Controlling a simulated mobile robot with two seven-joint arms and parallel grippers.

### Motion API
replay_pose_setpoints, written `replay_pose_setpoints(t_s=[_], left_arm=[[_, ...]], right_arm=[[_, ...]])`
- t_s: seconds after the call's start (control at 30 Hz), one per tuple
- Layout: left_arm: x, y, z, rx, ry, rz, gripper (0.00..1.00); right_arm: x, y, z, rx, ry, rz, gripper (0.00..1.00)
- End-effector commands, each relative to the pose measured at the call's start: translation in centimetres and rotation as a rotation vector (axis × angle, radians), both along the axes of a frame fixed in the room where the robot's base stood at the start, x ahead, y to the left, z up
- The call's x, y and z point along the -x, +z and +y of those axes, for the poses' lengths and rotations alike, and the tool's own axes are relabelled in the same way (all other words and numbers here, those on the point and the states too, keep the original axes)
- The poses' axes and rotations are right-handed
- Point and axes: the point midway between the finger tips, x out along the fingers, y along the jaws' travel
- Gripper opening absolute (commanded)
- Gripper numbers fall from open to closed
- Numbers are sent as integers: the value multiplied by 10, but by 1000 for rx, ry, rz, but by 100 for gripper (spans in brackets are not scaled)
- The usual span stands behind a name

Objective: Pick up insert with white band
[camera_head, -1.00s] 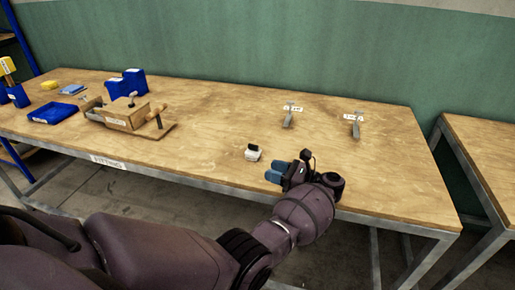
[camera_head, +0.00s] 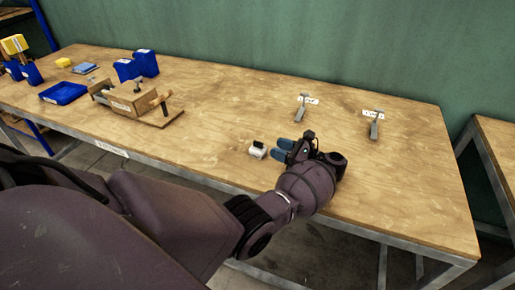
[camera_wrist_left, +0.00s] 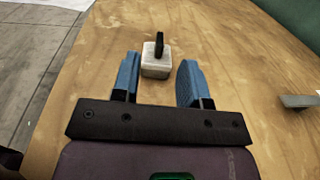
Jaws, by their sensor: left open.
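A small block with a white body and a black upright tab on top stands on the wooden table; I take it as the insert (camera_head: 257,152). It also shows in the left wrist view (camera_wrist_left: 156,66), ahead of and between the finger lines. My left gripper (camera_head: 280,148) is open and empty, its blue fingers pointing at the insert from the right in the head view. In the left wrist view the left gripper (camera_wrist_left: 158,80) has one finger on each side, with the insert just beyond or at the tips. My right gripper is not in view.
Two grey metal pieces with white labels, one (camera_head: 301,107) and another (camera_head: 374,124), lie at the back right. A wooden press (camera_head: 135,102) and blue bins (camera_head: 137,66) stand at the left. The table's front edge runs below my arm.

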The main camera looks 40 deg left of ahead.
Motion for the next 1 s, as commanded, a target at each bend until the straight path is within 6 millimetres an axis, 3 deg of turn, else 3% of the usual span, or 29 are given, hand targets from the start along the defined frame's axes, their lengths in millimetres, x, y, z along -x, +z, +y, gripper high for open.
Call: replay_pose_setpoints(t_s=[0.17, 0.5, 0.83, 1.0], left_arm=[[1, 1, 10, -1, 1, 1, 40], [6, -2, 51, -1, 0, 0, 40], [7, -5, 56, 1, 0, 1, 40], [7, -5, 56, 1, 0, 1, 14]], right_arm=[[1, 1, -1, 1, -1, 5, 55], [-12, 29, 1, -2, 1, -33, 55], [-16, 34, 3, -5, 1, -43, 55], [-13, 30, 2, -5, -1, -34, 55]])
